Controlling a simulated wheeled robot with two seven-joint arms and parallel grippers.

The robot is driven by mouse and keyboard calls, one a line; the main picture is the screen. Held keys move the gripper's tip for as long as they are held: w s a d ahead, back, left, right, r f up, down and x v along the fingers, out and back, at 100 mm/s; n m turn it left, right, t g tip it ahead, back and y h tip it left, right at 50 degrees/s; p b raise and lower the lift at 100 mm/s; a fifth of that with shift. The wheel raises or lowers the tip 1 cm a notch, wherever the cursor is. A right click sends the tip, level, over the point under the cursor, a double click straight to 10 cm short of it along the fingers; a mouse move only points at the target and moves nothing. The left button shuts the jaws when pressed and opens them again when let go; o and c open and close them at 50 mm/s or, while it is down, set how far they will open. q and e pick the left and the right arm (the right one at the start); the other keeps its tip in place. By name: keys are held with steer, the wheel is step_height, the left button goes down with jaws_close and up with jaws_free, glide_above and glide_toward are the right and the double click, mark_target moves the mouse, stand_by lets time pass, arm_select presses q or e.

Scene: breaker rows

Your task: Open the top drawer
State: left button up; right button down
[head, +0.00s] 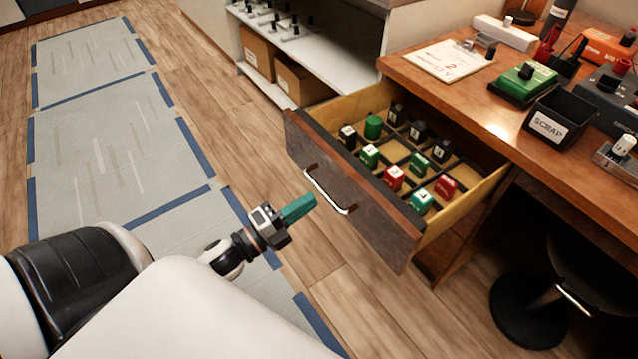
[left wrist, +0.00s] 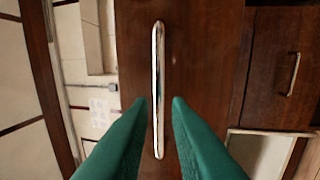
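The top drawer (head: 345,193) of the wooden desk stands pulled out, with its dark front facing my left arm. Its metal bar handle (head: 327,191) runs across the front and also shows in the left wrist view (left wrist: 158,85). Inside are dividers with several black, green and red labelled blocks. My left gripper (head: 306,206) is just in front of the drawer front, apart from the handle in the head view. In the left wrist view its two green fingers are spread, with the handle lying ahead between them. My right gripper is not in view.
The desk top (head: 480,90) holds a black SCRAP bin (head: 562,118), a green device (head: 524,82) and a clipboard (head: 449,60). A stool (head: 540,300) stands under the desk at right. A white shelf (head: 320,55) is behind. Floor left of the drawer is clear.

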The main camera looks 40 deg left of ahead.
arm_select(q)
steer(key=v, duration=0.7)
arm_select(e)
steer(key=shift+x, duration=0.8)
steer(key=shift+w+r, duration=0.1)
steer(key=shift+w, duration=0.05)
